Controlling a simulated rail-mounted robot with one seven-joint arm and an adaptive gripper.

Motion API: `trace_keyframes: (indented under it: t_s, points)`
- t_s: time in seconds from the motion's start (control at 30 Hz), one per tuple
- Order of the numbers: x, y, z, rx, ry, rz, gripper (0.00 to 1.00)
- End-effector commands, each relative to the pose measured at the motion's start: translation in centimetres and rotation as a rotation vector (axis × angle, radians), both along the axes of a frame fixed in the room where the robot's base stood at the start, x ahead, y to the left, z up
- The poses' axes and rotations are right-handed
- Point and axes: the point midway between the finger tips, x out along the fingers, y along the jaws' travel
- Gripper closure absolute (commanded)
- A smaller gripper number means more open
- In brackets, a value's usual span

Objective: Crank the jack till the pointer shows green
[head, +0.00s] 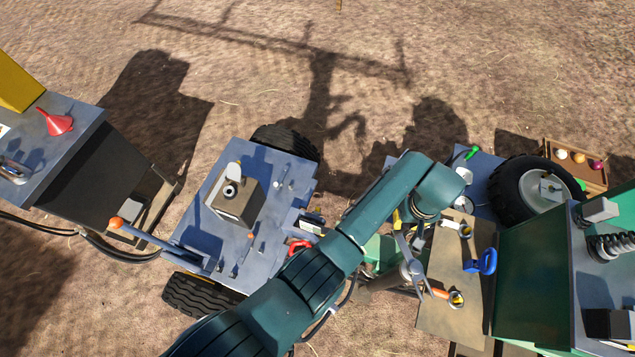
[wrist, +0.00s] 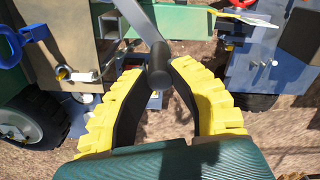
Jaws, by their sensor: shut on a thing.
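My gripper (wrist: 161,72) has yellow padded fingers, closed around the dark grey end of a crank handle (wrist: 158,80). The handle's grey bar runs up and away from the fingers in the wrist view. In the head view, my gripper is mostly hidden under my wrist, with a bit of yellow finger (head: 397,220) showing. Grey metal parts, apparently the jack (head: 412,272), show just below my wrist, beside a brown panel. I cannot make out the pointer or its green mark in either view.
A blue trailer deck (head: 205,235) with small tools is left. A large wheel (head: 537,190) and a crate of onions (head: 585,162) are at right.

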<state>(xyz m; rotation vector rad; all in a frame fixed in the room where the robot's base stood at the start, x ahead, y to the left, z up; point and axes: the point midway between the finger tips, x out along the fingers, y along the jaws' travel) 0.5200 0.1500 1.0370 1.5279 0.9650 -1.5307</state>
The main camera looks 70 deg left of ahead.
Motion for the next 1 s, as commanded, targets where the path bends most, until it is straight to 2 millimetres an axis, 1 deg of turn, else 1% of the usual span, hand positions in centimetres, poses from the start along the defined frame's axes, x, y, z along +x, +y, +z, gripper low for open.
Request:
trace_keyframes:
  t_s: [0.03,0.4,0.8,1.0]
  points:
    - [0.2,-0.1,-0.3,0.000,-0.001,-0.016,1.00]
    - [1.3,-0.3,-0.3,0.000,-0.001,-0.119,1.00]
    - [1.5,-0.3,-0.2,0.001,-0.003,-0.134,1.00]
    - [2.0,-0.5,-0.4,0.001,-0.004,-0.183,1.00]
